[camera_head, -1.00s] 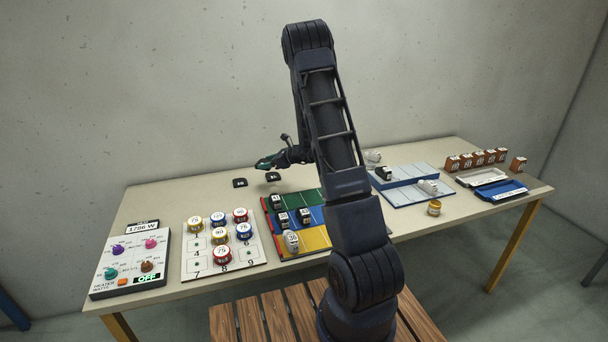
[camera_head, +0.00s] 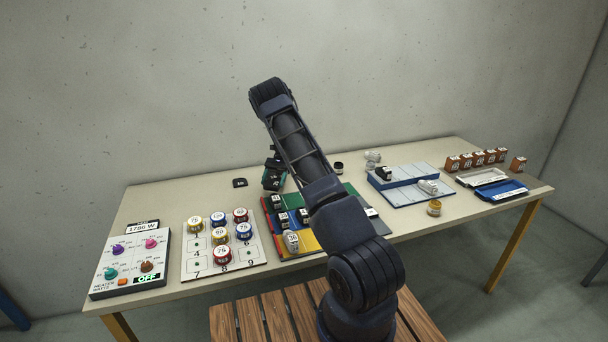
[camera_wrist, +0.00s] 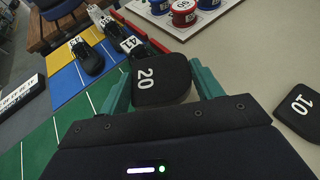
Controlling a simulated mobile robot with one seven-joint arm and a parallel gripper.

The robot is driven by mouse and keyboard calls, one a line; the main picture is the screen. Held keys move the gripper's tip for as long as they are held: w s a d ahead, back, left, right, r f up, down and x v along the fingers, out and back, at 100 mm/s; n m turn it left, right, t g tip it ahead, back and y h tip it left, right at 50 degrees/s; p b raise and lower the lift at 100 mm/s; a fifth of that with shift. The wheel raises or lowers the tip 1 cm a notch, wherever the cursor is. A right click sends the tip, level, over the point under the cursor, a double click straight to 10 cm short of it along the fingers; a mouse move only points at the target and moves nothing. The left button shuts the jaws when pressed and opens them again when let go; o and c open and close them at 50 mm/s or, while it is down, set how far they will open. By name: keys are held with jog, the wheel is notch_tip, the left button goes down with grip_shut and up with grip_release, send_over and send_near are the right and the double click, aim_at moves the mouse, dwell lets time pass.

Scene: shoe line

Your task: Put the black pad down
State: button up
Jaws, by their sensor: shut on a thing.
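A black pad marked 20 (camera_wrist: 152,92) sits between the two green fingers of my gripper (camera_wrist: 158,88) in the wrist view. My gripper is shut on it. In the head view my gripper (camera_head: 273,178) is low over the back of the table, and the pad's label shows at its fingers. I cannot tell whether the pad touches the table. A second black pad, marked 10 (camera_wrist: 299,110), lies flat on the table beside my gripper. It also shows in the head view (camera_head: 240,183), to the left of my gripper.
A green, blue and yellow board (camera_wrist: 67,79) with several black shoes and a white one lies close by. A white numbered board (camera_head: 197,263) with several tins stands left of it. A heater panel (camera_head: 130,260) is at far left. The table's back left is clear.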

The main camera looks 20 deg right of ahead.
jog(key=d+n+h, duration=0.1)
jog(key=h, duration=0.1)
jog(key=d+n+g+h, duration=0.1)
jog(key=n+h, duration=0.1)
jog(key=d+n+g+h, duration=0.1)
jog(key=n, duration=0.1)
jog(key=shift+s+f+h, duration=0.1)
jog(key=shift+f+h, duration=0.1)
jog(key=shift+h, duration=0.2)
jog(key=d+n+h, duration=0.1)
jog(key=n+h, duration=0.1)
jog(key=d+n+h, duration=0.2)
jog(key=w+d+r+n+t+h, duration=0.1)
jog(key=h, duration=0.1)
jog(key=shift+d+n, duration=0.3)
jog(key=shift+n, duration=0.1)
jog(key=w+d+r+n+t+h, duration=0.9)
jog(key=w+d+r+n+t, duration=0.1)
jog(key=w+r+n+t, duration=0.35)
jog(key=shift+g, duration=0.45)
jog(key=f, duration=1.9)
jog(key=shift+s+a, duration=0.2)
jog(key=o, duration=1)
jog(key=shift+o, duration=0.2)
jog(key=shift+r, duration=0.1)
